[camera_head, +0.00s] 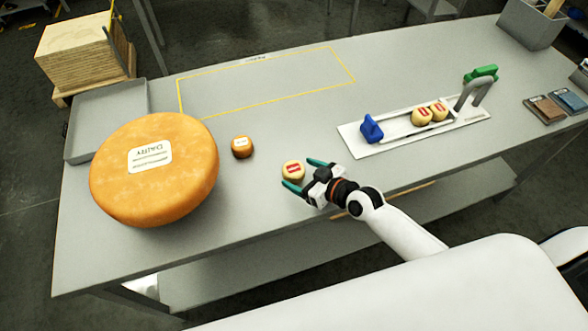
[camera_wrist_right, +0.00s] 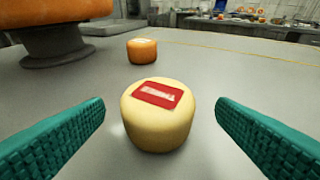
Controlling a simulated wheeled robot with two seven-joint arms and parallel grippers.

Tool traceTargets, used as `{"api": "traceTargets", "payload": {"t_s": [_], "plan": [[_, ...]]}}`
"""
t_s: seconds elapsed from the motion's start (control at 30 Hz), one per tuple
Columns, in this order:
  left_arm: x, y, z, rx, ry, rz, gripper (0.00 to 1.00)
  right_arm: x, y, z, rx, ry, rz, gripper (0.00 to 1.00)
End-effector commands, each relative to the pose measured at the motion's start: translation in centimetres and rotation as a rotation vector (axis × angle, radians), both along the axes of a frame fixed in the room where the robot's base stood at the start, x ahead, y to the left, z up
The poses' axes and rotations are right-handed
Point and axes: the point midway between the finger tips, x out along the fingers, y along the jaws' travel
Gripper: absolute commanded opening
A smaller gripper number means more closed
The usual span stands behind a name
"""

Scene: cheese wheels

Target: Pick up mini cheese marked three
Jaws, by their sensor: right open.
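A small pale yellow mini cheese (camera_head: 293,170) with a red label stands on the table near its front edge. No number on it can be read. In the right wrist view the same cheese (camera_wrist_right: 158,115) stands upright between the green fingertips. My right gripper (camera_head: 305,175) is open, with a finger on either side of the cheese and gaps to both. A small orange mini cheese (camera_head: 241,147) stands farther left; it also shows in the right wrist view (camera_wrist_right: 142,51). Two more pale cheeses, one (camera_head: 421,116) and another (camera_head: 439,110), sit in a white holder. My left gripper is not in view.
A large orange cheese wheel (camera_head: 155,195) fills the table's left end beside a grey tray (camera_head: 105,108). The white holder (camera_head: 365,150) has a blue block (camera_head: 371,128) and a green part (camera_head: 481,73). A yellow-outlined area (camera_head: 265,83) at the back is empty.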

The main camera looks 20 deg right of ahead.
Motion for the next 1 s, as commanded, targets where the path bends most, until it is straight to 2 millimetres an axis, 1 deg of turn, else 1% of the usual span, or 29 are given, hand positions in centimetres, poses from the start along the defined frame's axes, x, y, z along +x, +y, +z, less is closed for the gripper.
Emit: {"api": "traceTargets", "payload": {"t_s": [0.03,0.07,0.2,0.3,0.5,0.77,0.8,0.83,1.0], "plan": [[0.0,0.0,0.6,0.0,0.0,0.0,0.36,0.7,0.5,0.0,0.002,-0.001,-0.002,0.8],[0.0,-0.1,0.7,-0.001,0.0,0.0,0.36,1.0,0.8,-0.2,0.003,-0.001,-0.001,0.8],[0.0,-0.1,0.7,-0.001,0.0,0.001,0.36,2.3,1.5,-1.1,0.001,-0.001,-0.001,0.8],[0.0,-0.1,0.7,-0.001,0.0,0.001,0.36,2.6,1.7,-1.3,0.0,-0.001,0.0,0.8],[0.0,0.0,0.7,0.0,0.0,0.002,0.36,2.6,1.7,-1.3,-0.001,0.0,0.0,0.8],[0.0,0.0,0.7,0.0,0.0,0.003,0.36,2.6,1.6,-1.3,-0.001,0.0,0.0,0.37],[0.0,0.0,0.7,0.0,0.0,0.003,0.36,2.6,1.6,-1.3,0.0,0.0,0.0,0.31],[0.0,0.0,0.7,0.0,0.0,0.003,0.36,2.6,1.6,-1.3,0.0,-0.001,-0.001,0.29],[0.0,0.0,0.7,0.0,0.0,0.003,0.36,2.6,1.6,-1.3,0.0,-0.001,0.0,0.29]]}}
